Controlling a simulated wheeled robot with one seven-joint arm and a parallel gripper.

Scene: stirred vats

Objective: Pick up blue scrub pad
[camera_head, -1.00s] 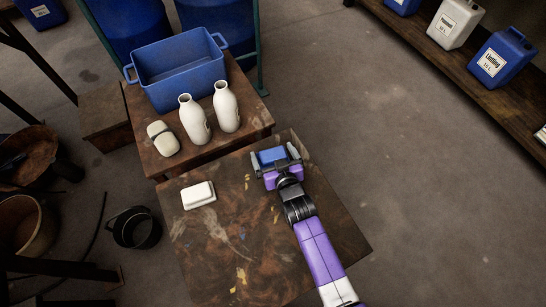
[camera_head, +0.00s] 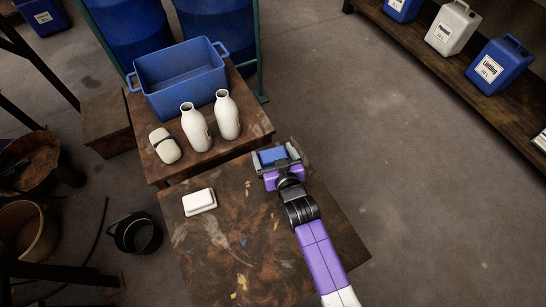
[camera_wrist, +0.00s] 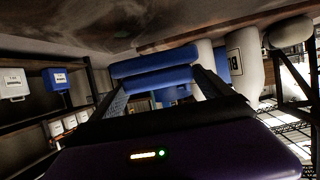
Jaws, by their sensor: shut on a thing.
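The blue scrub pad (camera_head: 273,155) is between the two fingers of my gripper (camera_head: 276,156), near the back right corner of the front table (camera_head: 315,245). My gripper is shut on it. In the wrist view the blue pad (camera_wrist: 155,70) shows between the fingers of my gripper (camera_wrist: 160,85). I cannot tell how far it is above the tabletop. A white block (camera_head: 199,201) lies apart at the left of the same table.
A second table (camera_head: 235,155) behind holds a blue tub (camera_head: 180,85), two white bottles (camera_head: 195,128) (camera_head: 227,115) and a white rounded object (camera_head: 165,146). A shelf (camera_head: 440,60) with jugs stands at the right. A black bucket (camera_head: 136,232) is on the floor at left.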

